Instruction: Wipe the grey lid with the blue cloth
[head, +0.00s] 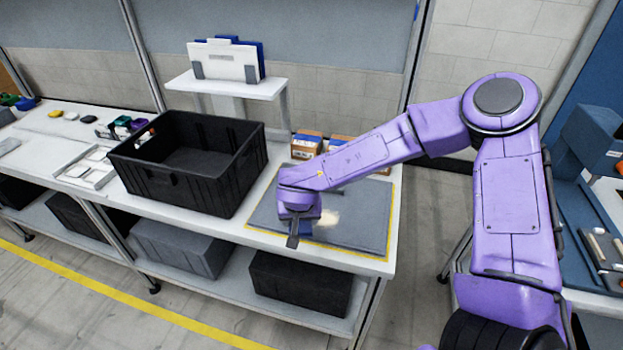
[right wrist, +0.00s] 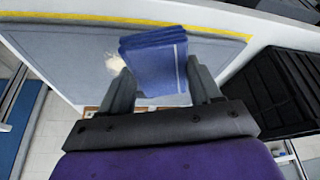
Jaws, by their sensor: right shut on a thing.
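The grey lid (head: 365,222) lies flat on the right end of the white bench, inside a yellow tape outline. It also fills much of the right wrist view (right wrist: 60,55). A pale beige smudge (head: 328,218) is on its surface, and it shows beside the left finger in the right wrist view (right wrist: 114,64). My right gripper (head: 293,241) is over the lid's front left part. It is shut on the folded blue cloth (right wrist: 155,58), which hangs out past the fingertips. I cannot tell whether the cloth touches the lid. The head view hides the cloth. My left gripper is out of view.
A black crate (head: 190,165) stands on the bench left of the lid. Small cardboard boxes (head: 307,144) stand behind the lid. A white raised stand (head: 226,86) holds binders at the back. Small trays and parts lie at the far left. Bins sit on the lower shelf.

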